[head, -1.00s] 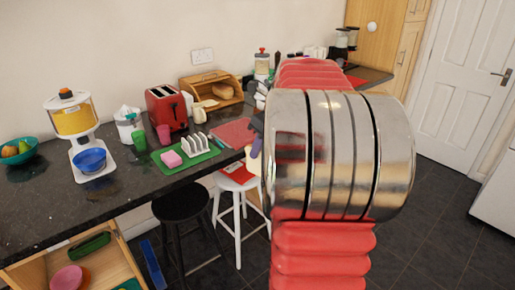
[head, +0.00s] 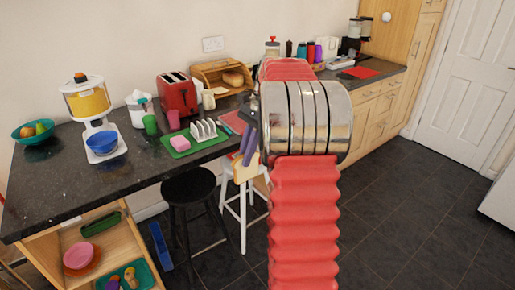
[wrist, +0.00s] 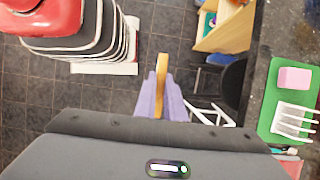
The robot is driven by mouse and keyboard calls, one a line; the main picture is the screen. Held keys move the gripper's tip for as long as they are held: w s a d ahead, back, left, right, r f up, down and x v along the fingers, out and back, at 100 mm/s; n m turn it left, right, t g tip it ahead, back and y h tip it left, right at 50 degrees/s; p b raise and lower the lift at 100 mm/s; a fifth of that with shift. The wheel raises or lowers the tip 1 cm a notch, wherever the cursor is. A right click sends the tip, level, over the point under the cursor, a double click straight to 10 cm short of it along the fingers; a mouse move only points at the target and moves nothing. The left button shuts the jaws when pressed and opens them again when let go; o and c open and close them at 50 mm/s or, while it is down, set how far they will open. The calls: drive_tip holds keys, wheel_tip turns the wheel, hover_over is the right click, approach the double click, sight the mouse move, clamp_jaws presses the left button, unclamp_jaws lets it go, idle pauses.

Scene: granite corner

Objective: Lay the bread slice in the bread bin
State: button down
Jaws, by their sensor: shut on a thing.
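The bread slice (head: 243,172) is held edge-on in my gripper (head: 250,147), in front of the counter edge and above the white stool. In the wrist view the tan slice (wrist: 162,66) stands between the purple fingers, which are shut on it. The wooden bread bin (head: 206,70) stands on the counter against the wall, its front open, with a brown loaf (head: 233,78) inside. The bin is up and to the left of my gripper in the head view and is not seen in the wrist view. My arm hides part of the counter beside it.
A red toaster (head: 178,94) stands left of the bin. A green tray (head: 190,143) with a white toast rack (head: 203,130) and pink sponge-like block lies nearer. A black stool (head: 188,188) and white stool (head: 228,195) stand below the counter edge. Open floor lies right.

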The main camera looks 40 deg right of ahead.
drive_tip(key=w+a+f+n+g+h, duration=0.1)
drive_tip(key=w+a+f+n, duration=0.2)
drive_tip(key=a, duration=0.7)
drive_tip(key=w+a+f+n+g+h, duration=0.2)
drive_tip(key=w+a+f+n, duration=0.1)
drive_tip(key=a+f+n, duration=0.4)
drive_tip(key=w+a+f+n+g+h, duration=0.1)
drive_tip(key=w+a+f+n, duration=0.2)
drive_tip(key=a+n, duration=0.6)
drive_tip(key=a+f, duration=0.2)
drive_tip(key=a, duration=0.1)
drive_tip(key=shift+w+a+f+g+h, duration=0.2)
drive_tip(key=shift+a+g+h, duration=0.1)
drive_tip(key=shift+h, duration=0.1)
